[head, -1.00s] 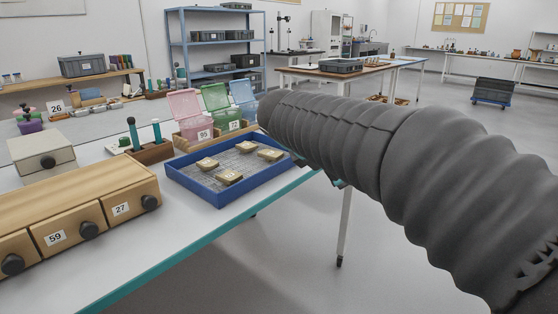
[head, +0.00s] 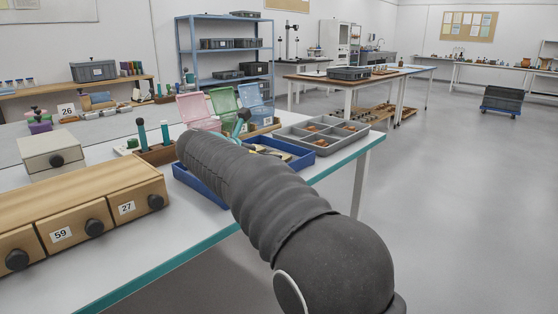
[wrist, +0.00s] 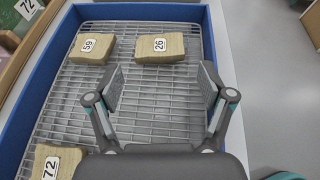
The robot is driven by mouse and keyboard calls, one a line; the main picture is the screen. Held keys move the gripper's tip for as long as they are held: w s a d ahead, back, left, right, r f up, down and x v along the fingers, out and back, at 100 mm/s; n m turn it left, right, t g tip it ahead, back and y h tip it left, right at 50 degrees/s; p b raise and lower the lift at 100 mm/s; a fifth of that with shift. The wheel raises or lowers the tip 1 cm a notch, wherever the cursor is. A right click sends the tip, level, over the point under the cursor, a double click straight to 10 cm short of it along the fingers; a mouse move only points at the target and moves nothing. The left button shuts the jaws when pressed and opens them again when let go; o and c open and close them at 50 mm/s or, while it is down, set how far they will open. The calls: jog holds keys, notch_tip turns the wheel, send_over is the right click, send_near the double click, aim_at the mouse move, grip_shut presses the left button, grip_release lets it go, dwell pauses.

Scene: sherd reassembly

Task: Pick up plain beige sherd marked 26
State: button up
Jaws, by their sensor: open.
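The plain beige sherd marked 26 (wrist: 160,48) lies flat on the wire rack in the blue tray (head: 190,181), near its far end in the wrist view. My gripper (wrist: 160,84) is open and empty over the rack, its fingers apart, with the sherd just beyond the gap between the fingertips. A similar sherd marked 59 (wrist: 89,48) lies close to its left. A sherd marked 72 (wrist: 48,161) lies at the lower left. In the head view my arm hides most of the tray and sherd 26 cannot be made out.
A grey compartment tray (head: 343,146) with brown pieces stands beyond the blue tray. Open pink (head: 197,109) and green (head: 222,101) lidded boxes stand behind it. A wooden drawer unit (head: 80,190) occupies the left. Open floor lies to the right of the table.

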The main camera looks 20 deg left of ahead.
jog(key=shift+x, duration=3.5)
jog(key=c, duration=0.9)
